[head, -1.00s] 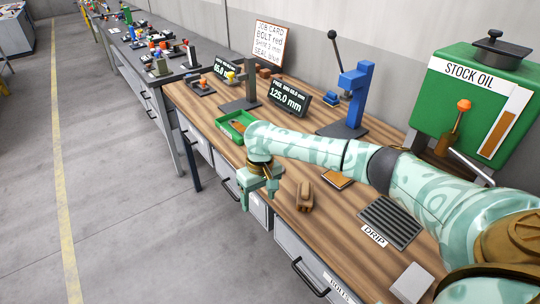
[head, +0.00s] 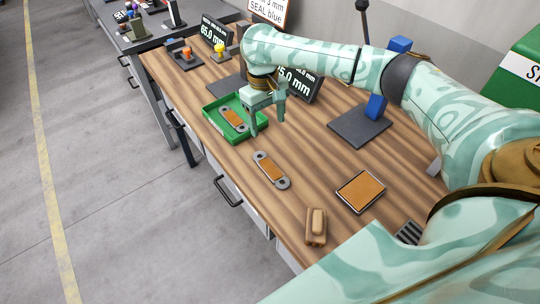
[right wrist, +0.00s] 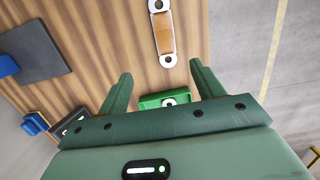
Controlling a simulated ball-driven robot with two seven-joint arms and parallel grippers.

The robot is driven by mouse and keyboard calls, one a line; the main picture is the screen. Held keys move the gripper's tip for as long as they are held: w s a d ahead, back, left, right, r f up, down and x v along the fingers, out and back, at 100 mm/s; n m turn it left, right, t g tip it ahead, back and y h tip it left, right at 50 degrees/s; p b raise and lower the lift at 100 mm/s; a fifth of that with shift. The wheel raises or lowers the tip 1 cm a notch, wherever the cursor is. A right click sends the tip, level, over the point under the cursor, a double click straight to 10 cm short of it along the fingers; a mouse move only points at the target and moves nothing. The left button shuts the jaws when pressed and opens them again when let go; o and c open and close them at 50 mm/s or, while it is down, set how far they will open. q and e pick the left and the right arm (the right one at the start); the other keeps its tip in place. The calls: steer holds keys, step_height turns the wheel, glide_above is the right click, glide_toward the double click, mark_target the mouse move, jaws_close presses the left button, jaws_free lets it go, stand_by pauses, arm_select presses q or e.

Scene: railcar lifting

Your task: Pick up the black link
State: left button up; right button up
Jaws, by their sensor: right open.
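A link (head: 271,170) with grey ringed ends and an orange-brown middle lies flat on the wooden bench; it also shows in the right wrist view (right wrist: 163,33). A similar link (head: 234,118) lies in the green tray (head: 210,125). Neither looks clearly black. My right gripper (head: 267,122) is open and empty, fingers pointing down, above the bench by the tray's right side. In the right wrist view, the gripper's fingers (right wrist: 161,75) stand apart, with the tray (right wrist: 148,103) between them and the bench link beyond the tips. My left gripper is not in view.
An orange-brown square pad (head: 360,192) and a small brown block (head: 316,226) lie nearer on the bench. A blue press (head: 377,107) on a dark base stands at the right. Dark displays stand behind. Bare wood surrounds the bench link.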

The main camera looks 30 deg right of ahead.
steer(key=b, duration=0.3)
glide_toward(270, 168)
steer(key=shift+w+d+f+b, duration=0.1)
steer(key=shift+d+f+b, duration=0.1)
steer(key=shift+f, duration=0.35)
steer(key=shift+d+f+b, duration=0.1)
steer(key=shift+d+f, duration=0.1)
steer(key=shift+f, duration=0.7)
steer(key=f+b, duration=0.2)
steer(key=f, duration=0.1)
steer(key=s+f+b, duration=0.1)
steer(key=f, duration=0.1)
steer(key=shift+s+a, duration=0.1)
steer(key=shift+a, duration=0.25)
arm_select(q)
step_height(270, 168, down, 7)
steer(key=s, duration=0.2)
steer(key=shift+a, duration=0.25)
arm_select(e)
steer(key=shift+r, duration=0.1)
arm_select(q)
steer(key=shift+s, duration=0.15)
arm_select(e)
steer(key=c, duration=1.4)
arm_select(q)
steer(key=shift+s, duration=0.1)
arm_select(e)
steer(key=shift+c, duration=0.2)
